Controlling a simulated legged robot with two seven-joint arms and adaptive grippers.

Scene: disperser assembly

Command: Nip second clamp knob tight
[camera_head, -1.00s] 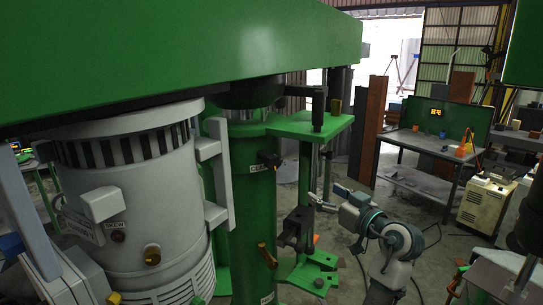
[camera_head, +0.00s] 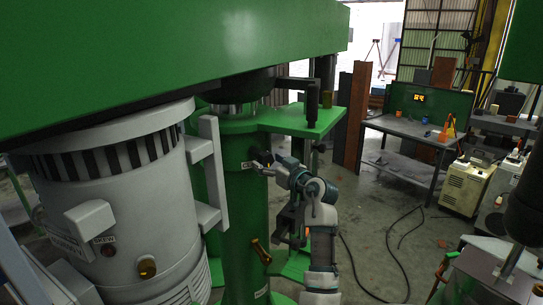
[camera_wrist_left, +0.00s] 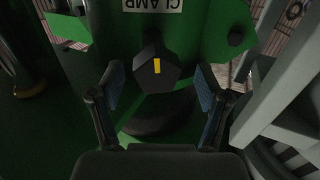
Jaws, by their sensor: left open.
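A black faceted clamp knob (camera_wrist_left: 155,69) with a yellow mark sits below a CLAMP label (camera_wrist_left: 152,4) on the green column. In the head view, the knob (camera_head: 263,157) is on the green column (camera_head: 243,208), partly hidden by my gripper. My left gripper (camera_head: 262,168) reaches the column from the right. In the wrist view, my left gripper (camera_wrist_left: 160,92) is open, with one finger on each side of the knob and gaps visible. My right gripper is not seen.
A large grey motor housing (camera_head: 120,210) stands left of the column. A green beam (camera_head: 170,50) runs overhead. A brass-coloured handle (camera_head: 261,251) sticks out lower on the column.

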